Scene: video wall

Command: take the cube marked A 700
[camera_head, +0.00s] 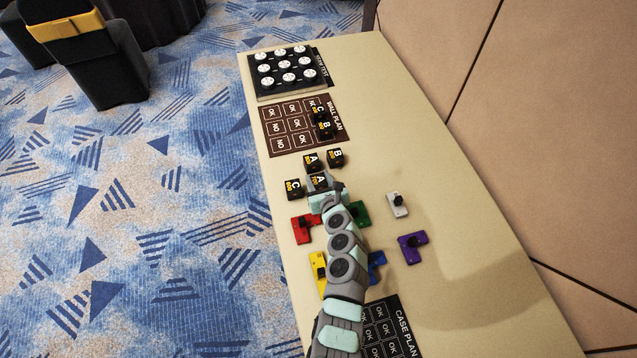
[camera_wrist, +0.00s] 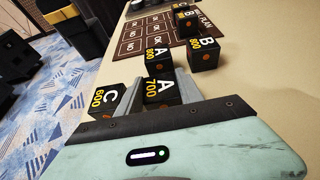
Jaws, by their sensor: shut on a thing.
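The black cube marked A 700 (camera_wrist: 160,91) sits between the two fingers of my gripper (camera_wrist: 158,88) in the wrist view. The fingers are shut on its sides. In the head view my gripper (camera_head: 320,186) is over the table at this cube (camera_head: 318,179), partly covering it. A cube marked A 800 (camera_wrist: 159,63) stands just beyond it. A cube marked C 600 (camera_wrist: 107,98) stands close to the left finger. A cube marked B 800 (camera_wrist: 204,54) stands to the far right. I cannot tell whether the held cube touches the table.
The brown wall plan board (camera_head: 280,133) lies beyond, with cubes C and B (camera_head: 324,130) on it. A black tray with white round pieces (camera_head: 262,83) is at the far end. Red (camera_head: 302,234), white (camera_head: 399,210) and purple (camera_head: 411,255) pieces lie nearer. The table's right side is clear.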

